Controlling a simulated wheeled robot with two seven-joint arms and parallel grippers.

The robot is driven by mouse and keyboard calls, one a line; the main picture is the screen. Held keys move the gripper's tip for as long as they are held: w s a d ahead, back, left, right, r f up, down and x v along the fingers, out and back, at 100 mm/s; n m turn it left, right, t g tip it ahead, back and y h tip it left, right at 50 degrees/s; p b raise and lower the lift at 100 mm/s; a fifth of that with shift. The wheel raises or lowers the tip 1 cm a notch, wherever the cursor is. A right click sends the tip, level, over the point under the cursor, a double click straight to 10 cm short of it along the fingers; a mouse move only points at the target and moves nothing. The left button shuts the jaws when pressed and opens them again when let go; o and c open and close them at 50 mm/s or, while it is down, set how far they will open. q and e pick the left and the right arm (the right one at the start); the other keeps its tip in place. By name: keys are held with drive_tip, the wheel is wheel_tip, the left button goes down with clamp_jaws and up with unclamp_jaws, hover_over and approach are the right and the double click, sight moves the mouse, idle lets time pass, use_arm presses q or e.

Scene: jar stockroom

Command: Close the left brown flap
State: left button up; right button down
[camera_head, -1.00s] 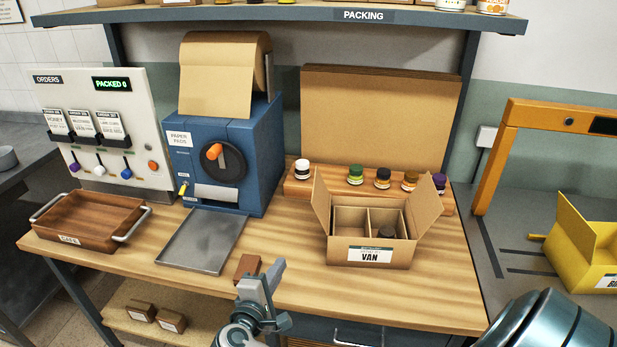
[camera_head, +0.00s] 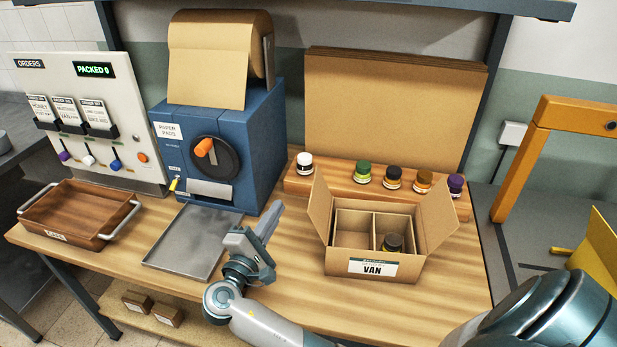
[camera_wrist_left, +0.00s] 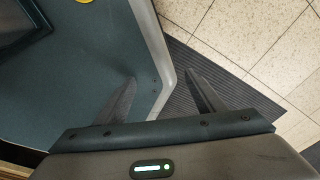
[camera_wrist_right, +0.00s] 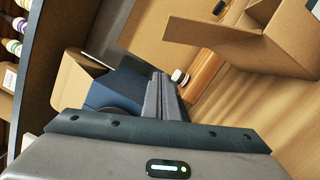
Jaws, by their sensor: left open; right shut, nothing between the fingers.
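The cardboard box labelled VAN (camera_head: 345,268) stands open on the wooden bench. Its left brown flap (camera_head: 319,208) stands up and leans slightly outward. Its right flap (camera_head: 437,218) stands up and leans outward. A dark-lidded jar (camera_head: 393,243) is in the right compartment; the left compartment looks empty. My right gripper (camera_head: 275,210) is shut and empty, left of the box and apart from the flap. The right wrist view shows its closed fingers (camera_wrist_right: 160,82), with a box flap (camera_wrist_right: 212,40) at upper right. My left gripper (camera_wrist_left: 162,85) is open and empty; it shows only in the left wrist view.
A blue paper-pad machine (camera_head: 215,150) stands behind my right gripper, and a grey metal tray (camera_head: 187,243) lies left of it. Several jars stand on a wooden riser (camera_head: 330,184) behind the box. A wooden tray (camera_head: 80,213) sits at far left. The bench before the box is clear.

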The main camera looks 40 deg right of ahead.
sight(321, 204)
use_arm(q)
wheel_tip(321, 204, up, 6)
drive_tip(key=p, duration=0.6)
drive_tip(key=shift+s+a+r, duration=0.2)
drive_tip(key=shift+a, duration=0.2)
use_arm(e)
drive_tip(key=w+d+r, duration=0.2)
drive_tip(key=d, duration=0.9)
drive_tip(key=shift+w+r, duration=0.2)
drive_tip(key=shift+w, duration=0.2)
use_arm(q)
drive_tip(key=shift+a+f, duration=0.1)
use_arm(e)
drive_tip(key=shift+d, duration=0.15)
